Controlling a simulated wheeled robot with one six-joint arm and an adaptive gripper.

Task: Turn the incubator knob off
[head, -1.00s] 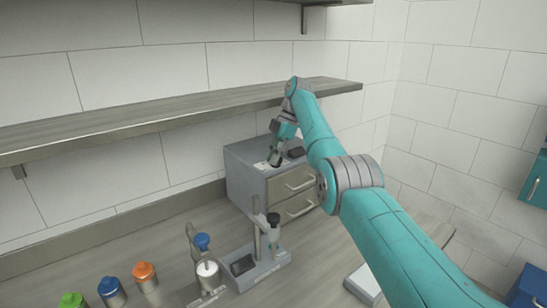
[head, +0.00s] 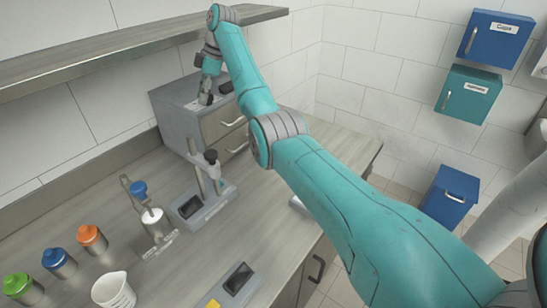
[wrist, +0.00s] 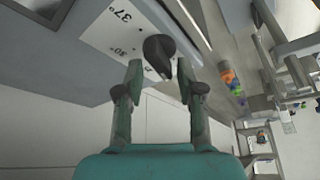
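The incubator is a grey box (head: 180,125) with drawers under the shelf in the head view. In the wrist view, a dark knob (wrist: 158,48) stands on its white label (wrist: 110,38). The label reads 37° and 30°, with a third mark partly hidden. My gripper (wrist: 159,72) is open, with its two fingers apart and the knob near their tips, slightly beyond the gap. I cannot tell whether either finger touches the knob. In the head view, my gripper (head: 206,98) is over the box top and hides the knob.
A stand (head: 205,205) and bottles with green, blue and orange (head: 92,238) lids stand on the counter. A white beaker (head: 114,291) is at the front. Blue (head: 486,38) and teal (head: 468,93) cabinets hang at right.

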